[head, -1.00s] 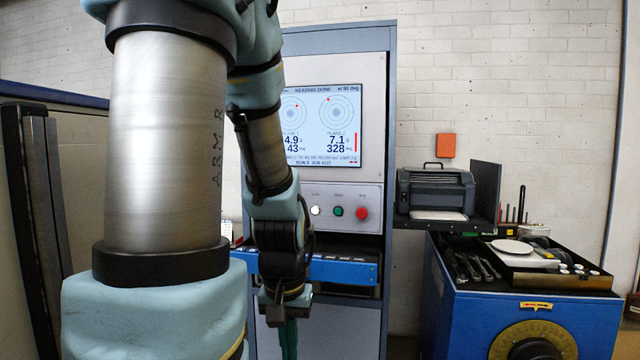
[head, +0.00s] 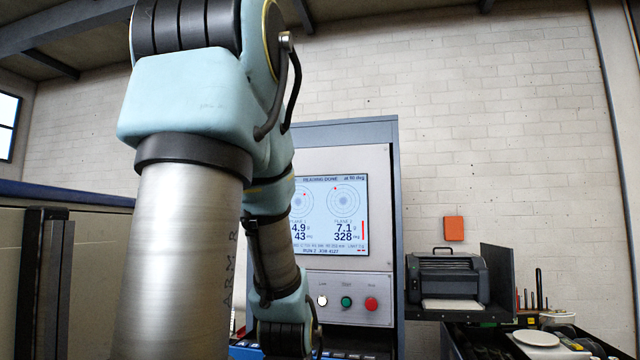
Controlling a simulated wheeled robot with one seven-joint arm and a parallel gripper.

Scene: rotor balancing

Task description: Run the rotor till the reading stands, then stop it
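The balancing cabinet (head: 384,290) stands ahead with its screen (head: 333,212) lit. The screen shows "READING DONE", with 4.9 g at 43 deg on the left and 7.1 g at 328 deg for plane 2; my arm covers its left edge. Below it, the button panel (head: 380,283) carries a white button (head: 322,300), a green button (head: 346,302) and a red button (head: 371,304). My arm hangs in front of the cabinet's left side. My gripper is below the picture's lower edge. The rotor is not in view.
A printer (head: 447,277) sits on a shelf right of the cabinet, under an orange box (head: 453,228) on the wall. At lower right is a dark tray with a pale disc (head: 536,338). A dark post (head: 42,285) stands at left.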

